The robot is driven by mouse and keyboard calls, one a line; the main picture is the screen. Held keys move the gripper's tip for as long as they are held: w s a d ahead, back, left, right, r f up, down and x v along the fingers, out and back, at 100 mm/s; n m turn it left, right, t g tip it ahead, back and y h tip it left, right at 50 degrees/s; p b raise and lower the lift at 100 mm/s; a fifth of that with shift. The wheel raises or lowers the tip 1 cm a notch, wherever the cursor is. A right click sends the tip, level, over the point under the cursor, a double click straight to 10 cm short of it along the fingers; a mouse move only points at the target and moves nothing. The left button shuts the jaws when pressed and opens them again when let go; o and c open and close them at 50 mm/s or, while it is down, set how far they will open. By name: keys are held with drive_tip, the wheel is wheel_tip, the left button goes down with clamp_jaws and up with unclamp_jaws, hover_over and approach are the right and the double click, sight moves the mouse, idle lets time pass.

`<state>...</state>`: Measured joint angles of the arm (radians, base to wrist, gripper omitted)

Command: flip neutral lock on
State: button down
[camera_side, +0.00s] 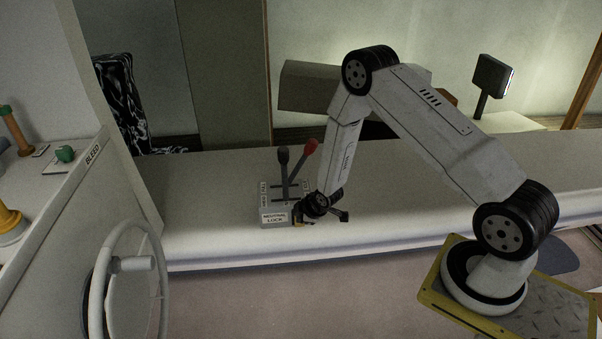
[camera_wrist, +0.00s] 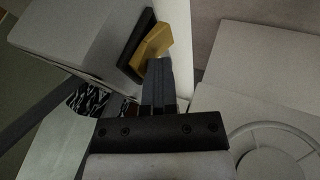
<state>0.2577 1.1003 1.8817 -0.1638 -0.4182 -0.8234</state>
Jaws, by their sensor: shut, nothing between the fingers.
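The grey control box (camera_side: 275,219) stands on the counter, with a "NEUTRAL LOCK" label on its front face. A black-knobbed lever (camera_side: 283,156) and a red-knobbed lever (camera_side: 310,147) rise from its top. The yellow neutral lock switch (camera_wrist: 153,44) sits on a dark plate on the box's side in the wrist view. My gripper (camera_wrist: 159,66) is shut and empty, its fingertips right at the yellow switch's edge. I cannot tell whether they touch. In the side view my gripper (camera_side: 304,219) is low beside the box's right end and partly hides that side.
The white counter (camera_side: 210,200) runs across the side view, with clear room right of the box. A steering wheel (camera_side: 127,280) stands at the front left, and also shows in the wrist view (camera_wrist: 270,150). A small screen (camera_side: 491,76) stands at the back right.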

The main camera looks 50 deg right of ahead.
drive_tip(key=shift+r, duration=0.1)
idle(0.3)
drive_tip(key=a+v, duration=0.1)
drive_tip(key=v, duration=1.2)
drive_tip(key=shift+a, duration=0.3)
drive_tip(key=shift+s, duration=0.1)
idle(0.3)
